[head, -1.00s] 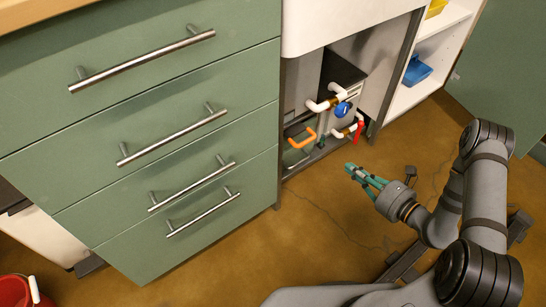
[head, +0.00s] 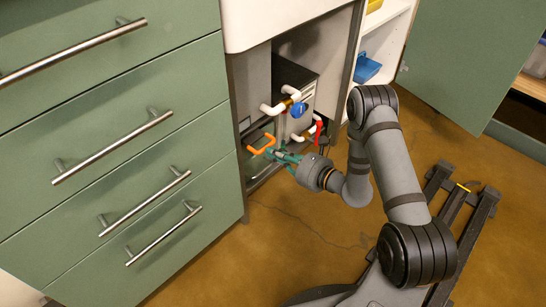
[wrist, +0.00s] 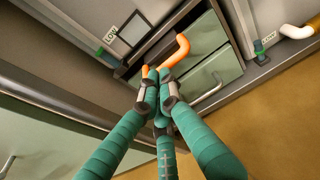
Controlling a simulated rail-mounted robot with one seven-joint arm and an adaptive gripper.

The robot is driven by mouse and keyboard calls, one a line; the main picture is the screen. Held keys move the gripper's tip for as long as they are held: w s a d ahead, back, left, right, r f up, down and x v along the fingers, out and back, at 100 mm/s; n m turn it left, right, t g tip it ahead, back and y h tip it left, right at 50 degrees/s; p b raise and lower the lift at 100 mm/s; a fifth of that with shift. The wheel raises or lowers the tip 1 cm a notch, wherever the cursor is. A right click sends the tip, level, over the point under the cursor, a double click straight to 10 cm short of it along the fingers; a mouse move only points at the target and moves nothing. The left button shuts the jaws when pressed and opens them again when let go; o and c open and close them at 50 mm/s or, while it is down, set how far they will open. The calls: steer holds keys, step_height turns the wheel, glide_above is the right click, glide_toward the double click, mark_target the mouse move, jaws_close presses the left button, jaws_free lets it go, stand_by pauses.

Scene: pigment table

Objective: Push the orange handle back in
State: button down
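The orange handle (head: 262,144) is a bent bar low in the open cabinet bay, below the white pipes. In the wrist view the orange handle (wrist: 176,52) shows just beyond my fingertips, and its lower part is partly hidden behind them. My gripper (head: 273,154) reaches into the opening, right at the handle. In the wrist view my gripper's green fingers (wrist: 157,75) come together at the tips, with nothing visible held between them. I cannot tell whether the tips touch the handle.
White pipes (head: 273,110) with a blue knob (head: 299,110) and a red lever (head: 318,128) are above and right of my gripper. Green drawers (head: 110,140) with metal bar handles stand at left. An open green door (head: 470,60) is at right. The brown floor (head: 290,225) in front is clear.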

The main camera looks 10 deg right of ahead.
mark_target(255, 142)
steer(key=shift+w+a, duration=0.15)
steer(key=shift+w, duration=0.15)
steer(key=shift+w+a+r+p, duration=0.1)
steer(key=shift+w+a+p, duration=0.25)
steer(key=shift+w, duration=0.2)
steer(key=shift+w+a+p, duration=0.2)
steer(key=shift+w+a, duration=0.15)
steer(key=shift+w, duration=0.2)
steer(key=p+v, duration=0.5)
steer(key=v, duration=0.9)
steer(key=shift+s, duration=0.2)
